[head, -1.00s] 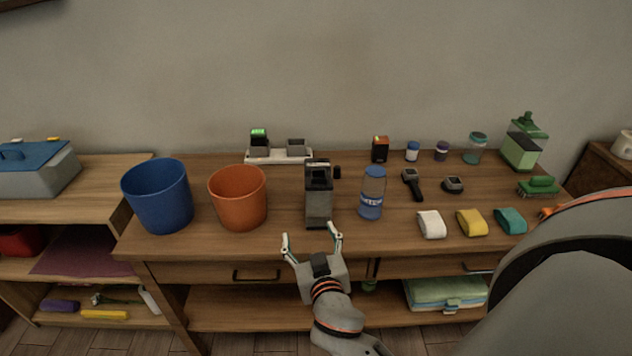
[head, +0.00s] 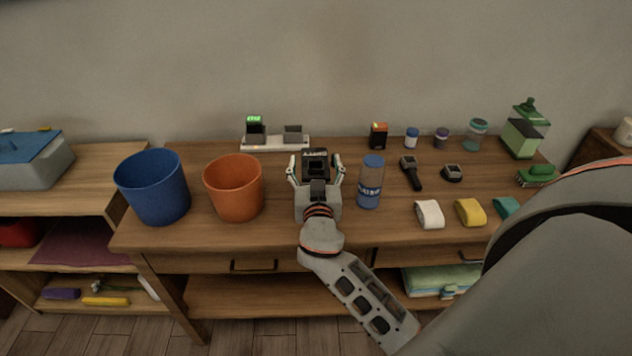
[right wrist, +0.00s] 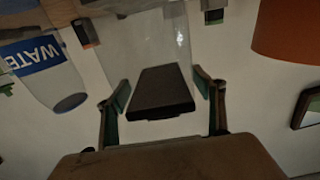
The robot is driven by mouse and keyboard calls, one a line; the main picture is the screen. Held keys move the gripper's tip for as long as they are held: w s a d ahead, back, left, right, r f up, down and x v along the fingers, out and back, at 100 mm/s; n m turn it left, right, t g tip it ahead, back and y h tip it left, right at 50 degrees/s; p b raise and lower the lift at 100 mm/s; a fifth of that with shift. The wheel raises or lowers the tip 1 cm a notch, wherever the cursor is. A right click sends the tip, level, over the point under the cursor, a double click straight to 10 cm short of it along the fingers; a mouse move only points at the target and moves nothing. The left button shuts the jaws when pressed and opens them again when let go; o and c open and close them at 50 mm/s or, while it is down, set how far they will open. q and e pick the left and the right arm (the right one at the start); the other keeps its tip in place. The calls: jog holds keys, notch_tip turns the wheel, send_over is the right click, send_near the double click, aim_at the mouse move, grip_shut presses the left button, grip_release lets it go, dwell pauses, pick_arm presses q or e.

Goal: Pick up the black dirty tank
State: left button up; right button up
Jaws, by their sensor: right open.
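The dirty tank (head: 316,157) stands upright on the wooden table, between the orange bucket and the water bottle; its black top shows and its lower body is hidden behind my gripper. My right gripper (head: 315,166) is open, with one finger on each side of the tank. In the right wrist view the tank's dark end (right wrist: 160,92) lies between the two open fingers (right wrist: 162,84), with visible gaps at both sides. Its body beyond looks clear and greyish. My left gripper is not in view.
The orange bucket (head: 233,188) is close on the left, with the blue bucket (head: 152,188) beyond it. The blue-capped water bottle (head: 370,183) stands close on the right. A white dock (head: 276,143) is behind. Cloth rolls (head: 430,215) lie at the front right.

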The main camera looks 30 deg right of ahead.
jog(key=shift+w+d, duration=0.15)
jog(key=shift+w, duration=0.1)
jog(key=c, duration=1.6)
jog(key=shift+c, duration=1.1)
jog(key=shift+r, duration=0.1)
